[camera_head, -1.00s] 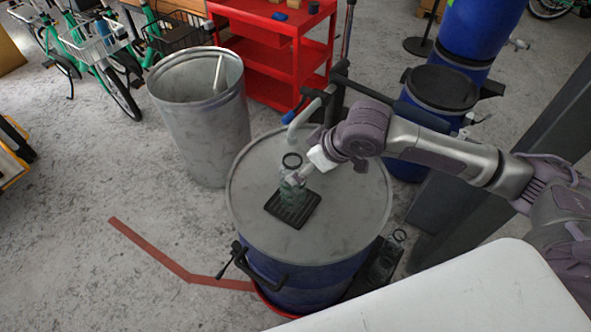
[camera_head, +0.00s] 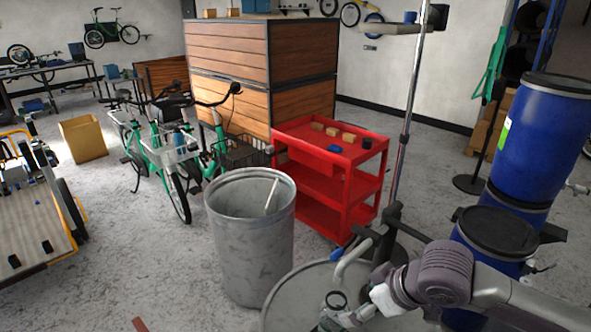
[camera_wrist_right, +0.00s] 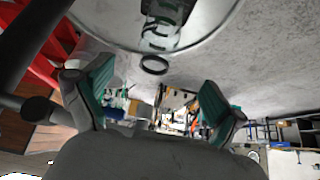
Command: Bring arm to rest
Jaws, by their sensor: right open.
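My right gripper (camera_head: 362,312) comes in from the right at the bottom of the head view, over the grey lid of the drum (camera_head: 285,308). In the right wrist view, its two fingers with teal pads (camera_wrist_right: 155,82) are spread apart with nothing between them. A clear glass vessel with a dark ring (camera_head: 336,300) stands beside the gripper in the head view, its lower part cut off by the frame. It also shows upside down beyond the fingers in the wrist view (camera_wrist_right: 162,32). My left gripper is not in view.
A grey open bin (camera_head: 250,245) stands behind the drum. A red cart (camera_head: 330,175) is behind that, near a metal pole (camera_head: 410,110). Stacked blue barrels (camera_head: 540,135) stand at the right. Green bikes (camera_head: 165,145) are at the left, with open floor in front.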

